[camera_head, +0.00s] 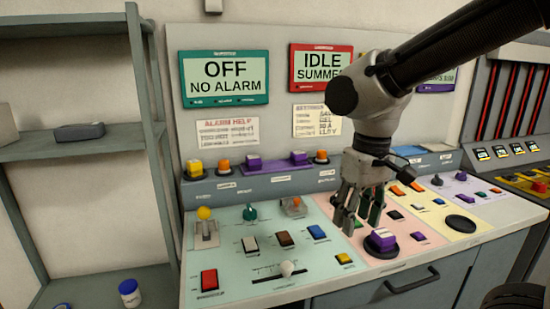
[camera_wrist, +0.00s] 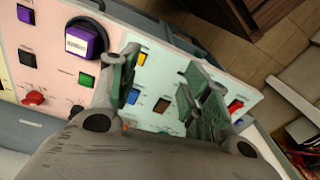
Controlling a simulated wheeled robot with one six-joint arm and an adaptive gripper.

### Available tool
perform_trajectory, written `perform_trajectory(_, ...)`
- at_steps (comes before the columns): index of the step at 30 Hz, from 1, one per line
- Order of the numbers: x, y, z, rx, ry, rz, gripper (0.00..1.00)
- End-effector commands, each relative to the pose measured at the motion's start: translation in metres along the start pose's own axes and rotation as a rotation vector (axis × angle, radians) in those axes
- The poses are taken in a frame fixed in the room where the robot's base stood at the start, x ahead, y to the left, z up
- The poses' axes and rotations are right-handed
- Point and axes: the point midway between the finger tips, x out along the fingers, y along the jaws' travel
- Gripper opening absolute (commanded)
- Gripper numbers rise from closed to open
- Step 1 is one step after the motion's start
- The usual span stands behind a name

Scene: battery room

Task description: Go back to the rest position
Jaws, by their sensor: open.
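My gripper (camera_head: 361,212) points down over the control panel (camera_head: 222,247), near the border of its pale green and pink sections. Its fingers are apart with nothing between them. In the wrist view my gripper (camera_wrist: 165,88) also shows two separate fingers, with part of the panel visible between them. A large purple button (camera_head: 381,239) on a black base sits just right of and below the fingertips in the head view. It also shows in the wrist view (camera_wrist: 86,38), left of the fingers. I cannot tell how high the fingertips are above the panel.
A green-framed screen (camera_head: 224,78) reads "OFF NO ALARM". A red-framed screen (camera_head: 320,68) reads "IDLE SUMMER", partly hidden by my arm. A lever with a yellow knob (camera_head: 204,214), a slider (camera_head: 287,268) and a red button (camera_head: 209,281) stand on the panel. Grey shelves (camera_head: 80,150) are at left.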

Motion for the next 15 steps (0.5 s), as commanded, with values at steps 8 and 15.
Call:
perform_trajectory(8,-0.032,0.112,0.092,0.153,0.194,0.037,0.47)
perform_trajectory(15,-0.054,0.15,0.138,0.392,0.32,0.097,0.47)
